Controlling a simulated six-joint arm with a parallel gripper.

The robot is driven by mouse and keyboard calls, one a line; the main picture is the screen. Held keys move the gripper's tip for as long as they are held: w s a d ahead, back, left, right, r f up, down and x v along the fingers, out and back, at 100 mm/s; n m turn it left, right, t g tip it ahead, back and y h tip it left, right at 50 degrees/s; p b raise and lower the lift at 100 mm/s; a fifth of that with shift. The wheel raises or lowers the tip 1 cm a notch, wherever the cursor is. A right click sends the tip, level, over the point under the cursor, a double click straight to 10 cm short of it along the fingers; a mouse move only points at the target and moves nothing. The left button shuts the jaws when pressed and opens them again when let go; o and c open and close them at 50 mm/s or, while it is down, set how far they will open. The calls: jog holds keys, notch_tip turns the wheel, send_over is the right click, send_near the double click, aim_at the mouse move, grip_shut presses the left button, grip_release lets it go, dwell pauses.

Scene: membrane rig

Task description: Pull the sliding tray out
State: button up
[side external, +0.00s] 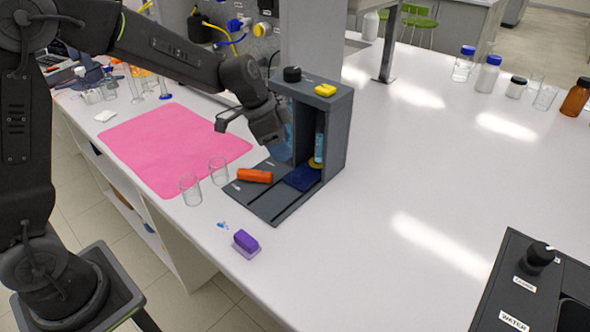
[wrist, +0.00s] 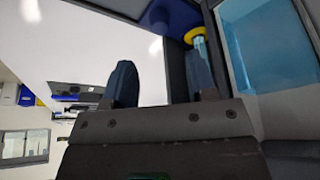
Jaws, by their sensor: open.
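The dark grey rig (side external: 338,125) stands upright on the bench, with a flat base (side external: 270,205) reaching toward the front left. A dark blue plate (side external: 303,178), possibly the sliding tray, lies low in its opening; I cannot tell how far out it is. A light blue cylinder with a yellow ring (side external: 317,158) stands behind it. My gripper (side external: 280,150) is at the rig's open left side, above the base. In the wrist view its two fingers (wrist: 160,80) are apart with nothing seen between them. The yellow ring (wrist: 195,34) shows beyond the right finger, beside a translucent blue panel (wrist: 265,45).
A purple block (side external: 245,241) lies in front. The bench to the right is mostly clear up to a black unit (side external: 535,285).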

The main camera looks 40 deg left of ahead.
aim_at(296, 172)
jog(key=x, duration=0.8)
jog(key=shift+f, duration=0.15)
grip_shut()
